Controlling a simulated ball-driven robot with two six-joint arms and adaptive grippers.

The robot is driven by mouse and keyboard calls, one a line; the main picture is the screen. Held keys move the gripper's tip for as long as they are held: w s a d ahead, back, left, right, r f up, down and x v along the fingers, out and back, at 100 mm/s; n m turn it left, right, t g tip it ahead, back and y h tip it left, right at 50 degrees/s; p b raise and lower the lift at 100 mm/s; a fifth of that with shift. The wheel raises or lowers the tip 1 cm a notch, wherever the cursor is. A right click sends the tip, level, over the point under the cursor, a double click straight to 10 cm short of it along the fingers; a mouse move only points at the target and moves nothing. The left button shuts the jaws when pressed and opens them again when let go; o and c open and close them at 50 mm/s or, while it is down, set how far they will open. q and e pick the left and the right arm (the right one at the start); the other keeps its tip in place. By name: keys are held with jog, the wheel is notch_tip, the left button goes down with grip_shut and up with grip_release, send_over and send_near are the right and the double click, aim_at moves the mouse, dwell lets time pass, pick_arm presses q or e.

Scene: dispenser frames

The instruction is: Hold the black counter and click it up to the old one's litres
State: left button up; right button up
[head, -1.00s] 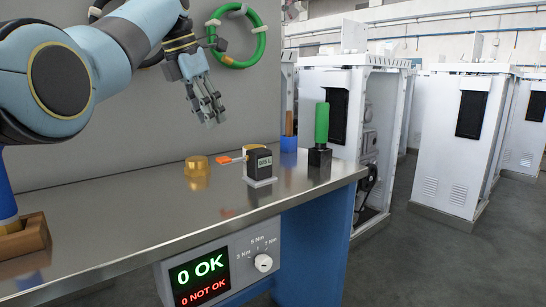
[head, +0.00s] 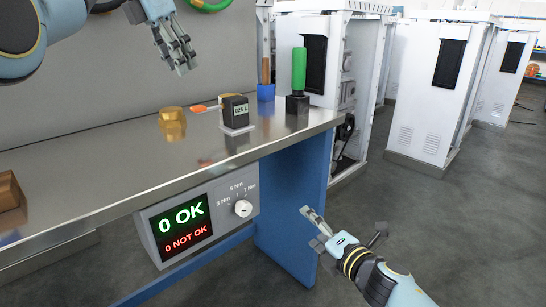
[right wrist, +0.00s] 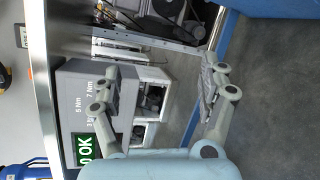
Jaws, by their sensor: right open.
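A dark box-shaped counter (head: 235,109) with a small lit display stands on a white base on the metal bench in the head view. Its digits are too small to read surely. My left gripper (head: 186,69) hangs above the bench, up and left of the counter, apart from it and with nothing seen in it. Its finger gap is unclear from this side. My right gripper (head: 343,221) is open and empty beyond the bench's right end, low in front of the blue leg. In the right wrist view its fingers (right wrist: 160,78) are spread wide.
A brass-coloured nut-like piece (head: 172,120) and a small orange-tipped object (head: 198,108) lie left of the counter. A green-handled tool (head: 298,72) stands in a black holder to its right. A torque display unit (head: 187,223) hangs under the bench edge. White cabinets stand behind.

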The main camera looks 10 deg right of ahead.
jog(key=w+a+r+n+y, duration=0.2)
jog(key=w+a+r+n, duration=0.1)
jog(key=r+n, duration=0.3)
jog(key=w+a+r+n+y, duration=0.2)
jog(key=w+a+r+n, duration=0.15)
jog(key=r, duration=0.55)
jog(key=n+y, duration=0.1)
jog(key=n, duration=0.7)
send_near(241, 105)
jog(key=x, duration=1)
jog(key=shift+c, duration=0.4)
jog(key=c, duration=1.5)
jog(key=shift+o, duration=0.2)
pick_arm(q)
grip_shut()
